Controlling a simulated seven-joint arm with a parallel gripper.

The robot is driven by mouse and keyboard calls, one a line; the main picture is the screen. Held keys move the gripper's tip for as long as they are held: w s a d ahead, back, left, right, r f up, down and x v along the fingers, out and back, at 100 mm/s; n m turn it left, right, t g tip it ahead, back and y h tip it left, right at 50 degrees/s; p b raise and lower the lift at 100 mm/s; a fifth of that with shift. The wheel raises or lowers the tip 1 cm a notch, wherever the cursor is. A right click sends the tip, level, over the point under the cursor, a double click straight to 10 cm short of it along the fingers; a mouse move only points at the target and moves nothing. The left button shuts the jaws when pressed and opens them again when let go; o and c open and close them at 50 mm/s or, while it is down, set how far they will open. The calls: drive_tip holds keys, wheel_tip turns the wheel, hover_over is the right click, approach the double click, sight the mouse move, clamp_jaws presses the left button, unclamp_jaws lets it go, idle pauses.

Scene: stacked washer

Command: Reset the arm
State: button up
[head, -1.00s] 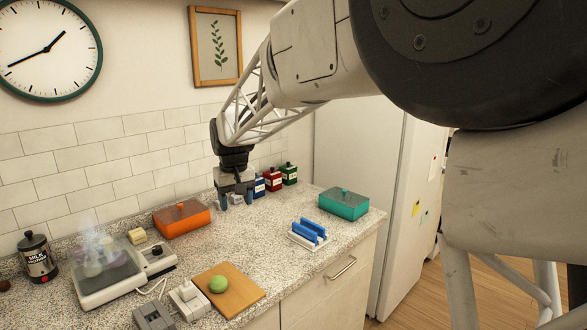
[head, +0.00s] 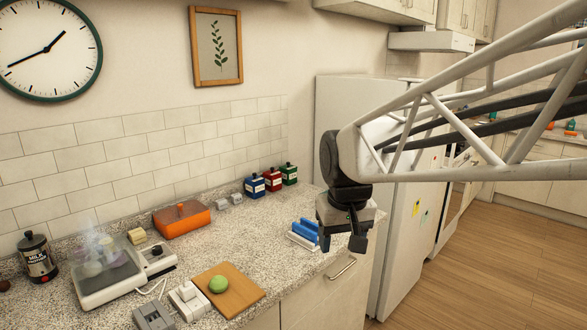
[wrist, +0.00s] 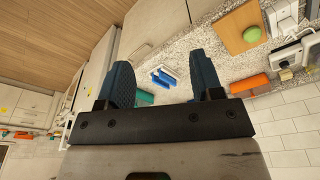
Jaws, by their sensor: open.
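My gripper (head: 341,240) hangs in the air at the right end of the counter, in front of the blue-and-white rack and the teal box's place in the head view. Its two fingers are apart with nothing between them. In the wrist view the open gripper (wrist: 162,80) has its dark blue pads spread wide, with the counter far beyond. The blue-and-white rack (head: 303,233) stands just left of the gripper in the head view. The teal box is hidden there, but part of it (wrist: 145,97) shows in the wrist view.
Two small grey pieces (head: 228,200) lie beside the orange box (head: 182,218). Blue, red and green bottles (head: 272,180) stand near the wall. A cutting board (head: 240,292) holds a green ball. The fridge (head: 345,110) stands behind my arm; open floor lies right.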

drive_tip(key=s+d+f+m, duration=0.1)
drive_tip(key=s+d+f, duration=0.2)
drive_tip(key=s, duration=0.6)
drive_tip(key=s+d+f+m, duration=0.1)
drive_tip(key=s+d+f, duration=0.2)
drive_tip(key=s+d, duration=0.3)
drive_tip(key=shift+s+d+f+m+t, duration=0.15)
drive_tip(key=shift+s+f+m+t, duration=0.2)
drive_tip(key=shift+s, duration=1.55)
